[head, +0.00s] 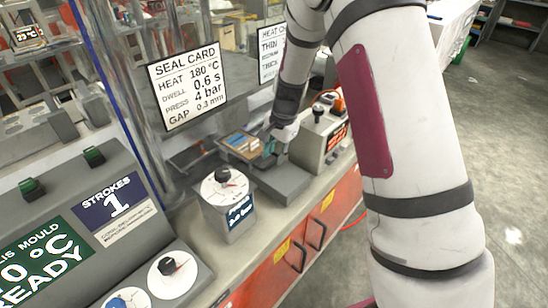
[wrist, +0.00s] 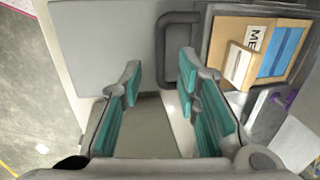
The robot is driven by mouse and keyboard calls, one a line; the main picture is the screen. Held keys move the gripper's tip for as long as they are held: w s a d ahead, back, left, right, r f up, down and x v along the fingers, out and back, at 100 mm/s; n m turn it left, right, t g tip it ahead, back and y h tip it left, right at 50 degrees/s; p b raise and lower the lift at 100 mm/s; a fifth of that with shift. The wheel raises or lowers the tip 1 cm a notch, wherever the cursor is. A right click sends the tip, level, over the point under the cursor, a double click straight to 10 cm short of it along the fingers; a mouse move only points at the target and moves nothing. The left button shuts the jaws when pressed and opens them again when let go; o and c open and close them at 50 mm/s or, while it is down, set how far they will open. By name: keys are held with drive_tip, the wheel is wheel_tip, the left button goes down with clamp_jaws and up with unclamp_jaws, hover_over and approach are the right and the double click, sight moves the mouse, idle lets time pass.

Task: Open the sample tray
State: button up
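The sample tray shows in the wrist view as a dark open tray (wrist: 204,32) at the upper right. It holds a tan box (wrist: 232,32) with a blue panel and a white label. A dark grey loop handle (wrist: 163,50) stands on the tray's left side. My gripper (wrist: 158,68) is open, its teal-padded fingers well apart. The handle lies ahead of the fingers, partly behind the right one; I cannot tell if they touch. In the head view my gripper (head: 272,146) is beside the tan-and-blue contents (head: 242,144) on the counter, and the handle is hidden.
A grey box with a dial (head: 228,200) stands on the counter in front of the tray. The seal card (head: 187,86) hangs above left. Red cabinets (head: 320,215) are below; open floor lies right.

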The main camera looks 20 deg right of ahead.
drive_tip(key=shift+w+a+f, duration=0.1)
drive_tip(key=shift+w+f, duration=0.05)
drive_tip(key=shift+f, duration=0.45)
drive_tip(key=shift+w+f, duration=0.1)
drive_tip(key=shift+f, duration=0.5)
clamp_jaws()
drive_tip(key=s+d+p, duration=0.1)
drive_tip(key=s+d, duration=0.1)
drive_tip(key=s, duration=0.2)
drive_tip(key=s+d+p, duration=0.2)
drive_tip(key=s, duration=0.2)
drive_tip(key=s+d+p, duration=0.2)
drive_tip(key=s+d, duration=0.1)
drive_tip(key=s, duration=0.1)
drive_tip(key=shift+s, duration=0.2)
